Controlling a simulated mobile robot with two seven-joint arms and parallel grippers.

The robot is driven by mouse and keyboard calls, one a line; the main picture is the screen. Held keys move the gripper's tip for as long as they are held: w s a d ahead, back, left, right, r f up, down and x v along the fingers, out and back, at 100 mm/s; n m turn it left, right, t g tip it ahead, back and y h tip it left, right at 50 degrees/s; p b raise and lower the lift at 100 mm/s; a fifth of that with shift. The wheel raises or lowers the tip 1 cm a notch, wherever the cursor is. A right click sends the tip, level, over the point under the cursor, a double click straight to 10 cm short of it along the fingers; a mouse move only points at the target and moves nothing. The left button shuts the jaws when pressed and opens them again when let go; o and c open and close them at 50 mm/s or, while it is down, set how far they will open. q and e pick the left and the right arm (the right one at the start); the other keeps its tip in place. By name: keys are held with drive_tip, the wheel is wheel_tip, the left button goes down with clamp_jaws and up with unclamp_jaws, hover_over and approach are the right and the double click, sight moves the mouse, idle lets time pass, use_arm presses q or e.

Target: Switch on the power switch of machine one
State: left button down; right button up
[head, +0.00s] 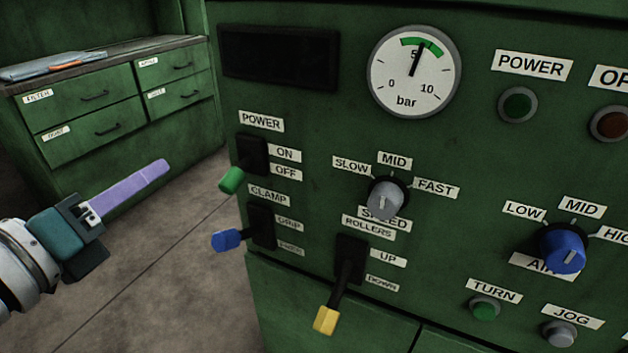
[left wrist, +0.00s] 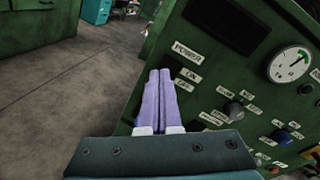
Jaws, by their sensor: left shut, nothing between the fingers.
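The POWER switch (head: 252,155) is a black lever switch with a green tip (head: 231,180) on the upper left of a green machine panel. Its lever points out and down, toward the OFF label rather than ON. My left gripper (head: 165,168) has long lilac fingers, shut and empty. It is left of the green tip, with a visible gap in the head view. In the left wrist view, the closed fingers (left wrist: 160,75) point at the POWER label area and hide part of the switch. The round POWER lamp (head: 517,104) is dark green. My right gripper is out of view.
Just below are the blue-tipped CLAMP lever (head: 226,240) and yellow-tipped ROLLERS lever (head: 326,320). A grey speed knob (head: 388,198), blue AIR knob (head: 564,249) and pressure gauge (head: 413,71) are further right. A green drawer cabinet (head: 110,122) stands behind left; the floor between is clear.

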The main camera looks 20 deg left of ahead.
sight(240, 172)
use_arm(q)
wheel_tip(240, 172, down, 10)
drive_tip(key=d+m+h+b, duration=0.1)
drive_tip(key=m+h+b, duration=0.2)
drive_tip(key=m+b, duration=0.4)
drive_tip(key=shift+s+d+r+t+h, duration=0.25)
drive_tip(key=shift+s+d+t+h, duration=0.05)
drive_tip(key=shift+s+d+t, duration=0.1)
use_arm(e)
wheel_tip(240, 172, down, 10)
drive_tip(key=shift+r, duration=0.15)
use_arm(q)
drive_tip(key=w, duration=0.6)
drive_tip(key=w+d, duration=0.1)
drive_tip(key=w, duration=0.3)
drive_tip(key=shift+r, duration=0.1)
